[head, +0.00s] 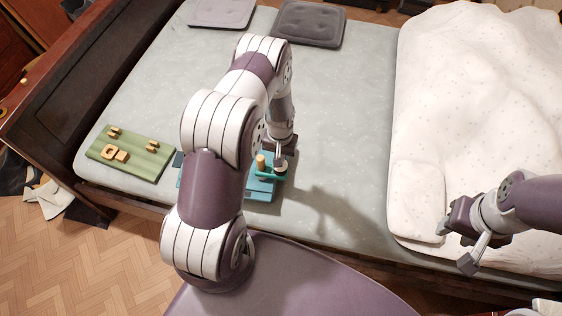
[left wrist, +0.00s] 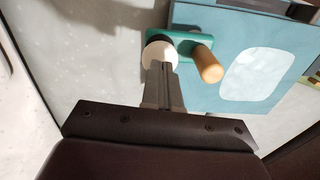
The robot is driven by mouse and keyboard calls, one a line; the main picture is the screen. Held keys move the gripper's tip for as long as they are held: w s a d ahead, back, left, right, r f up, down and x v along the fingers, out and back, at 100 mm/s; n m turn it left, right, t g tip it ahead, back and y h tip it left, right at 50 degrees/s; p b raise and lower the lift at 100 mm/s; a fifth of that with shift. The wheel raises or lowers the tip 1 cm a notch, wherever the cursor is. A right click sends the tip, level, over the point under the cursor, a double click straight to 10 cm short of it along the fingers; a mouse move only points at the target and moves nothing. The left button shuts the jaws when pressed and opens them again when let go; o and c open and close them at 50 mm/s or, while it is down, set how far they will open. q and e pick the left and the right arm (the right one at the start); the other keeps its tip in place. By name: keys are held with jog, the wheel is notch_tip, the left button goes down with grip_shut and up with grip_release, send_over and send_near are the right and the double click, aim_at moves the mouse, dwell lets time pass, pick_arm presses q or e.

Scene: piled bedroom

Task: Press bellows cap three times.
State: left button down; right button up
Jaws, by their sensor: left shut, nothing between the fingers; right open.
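A teal board (head: 262,190) lies on the bed, partly hidden behind my left arm. On its edge is a green holder (left wrist: 185,40) with an upright wooden peg (head: 261,161) and a round white cap (left wrist: 158,52) with a dark part beside it, which I take as the bellows cap. My left gripper (left wrist: 160,72) is shut and empty, pointing down, its fingertips at the white cap. It overlaps the cap in the left wrist view; I cannot tell whether it touches or presses. My right gripper (head: 456,246) is open and empty, off to the right by the white bedding.
A green board (head: 130,160) with several yellow wooden pieces lies left of the teal board. Two grey cushions (head: 307,24) are at the back. A speckled white duvet (head: 480,90) covers the right side. The grey mattress (head: 345,130) is clear in the middle.

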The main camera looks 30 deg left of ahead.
pick_arm(q)
notch_tip(320, 180, up, 5)
jog(key=p, duration=0.4)
jog(key=shift+r, duration=0.15)
dwell(0.4)
